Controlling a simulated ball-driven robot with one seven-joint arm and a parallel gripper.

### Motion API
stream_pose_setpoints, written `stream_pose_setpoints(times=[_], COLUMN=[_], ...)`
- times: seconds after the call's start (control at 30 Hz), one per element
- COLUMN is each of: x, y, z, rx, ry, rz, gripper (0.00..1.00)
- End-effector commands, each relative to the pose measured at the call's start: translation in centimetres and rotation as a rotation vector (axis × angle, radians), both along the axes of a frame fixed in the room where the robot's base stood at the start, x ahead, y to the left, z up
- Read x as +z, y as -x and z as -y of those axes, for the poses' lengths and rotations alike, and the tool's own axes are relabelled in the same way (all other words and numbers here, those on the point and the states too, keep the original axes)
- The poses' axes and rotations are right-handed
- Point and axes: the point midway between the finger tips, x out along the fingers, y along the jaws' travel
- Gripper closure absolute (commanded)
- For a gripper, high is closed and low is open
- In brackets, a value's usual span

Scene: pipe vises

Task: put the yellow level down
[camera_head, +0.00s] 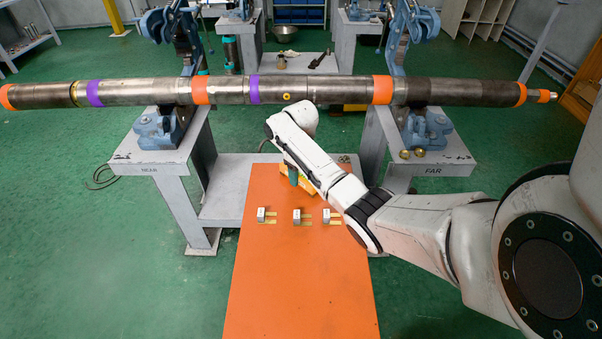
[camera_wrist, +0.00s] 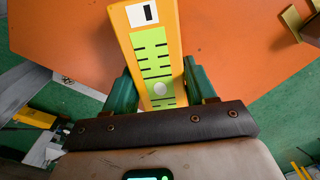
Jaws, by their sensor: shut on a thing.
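The yellow level (camera_wrist: 158,70) is between the green fingers of my gripper (camera_wrist: 158,84) in the wrist view, with its lime-green marked face and a small white label toward the camera. The fingers are shut on its sides. In the head view the level (camera_head: 283,168) shows only in part beside a green finger of my gripper (camera_head: 293,176), at the far end of the orange board (camera_head: 300,275). My arm hides the rest of it. I cannot tell whether the level touches the board.
Three small metal blocks with brass-coloured strips, such as the middle one (camera_head: 297,216), lie in a row on the board. A long banded pipe (camera_head: 330,89) spans the near vise (camera_head: 160,128) and far vise (camera_head: 425,128). The board's front part is clear.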

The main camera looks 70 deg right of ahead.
Motion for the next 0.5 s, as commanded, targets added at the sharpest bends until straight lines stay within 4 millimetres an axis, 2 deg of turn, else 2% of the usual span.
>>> stream_pose_setpoints(times=[0.37, 0.4, 0.5], x=[-0.35, -0.41, -0.39], y=[-0.02, 0.01, 0.02], z=[0.03, 0.00, 0.00], rx=[0.000, -0.001, -0.001], ry=[0.002, 0.000, 0.000], rz=[0.001, 0.001, 0.000], gripper=[0.99, 0.43, 0.33])
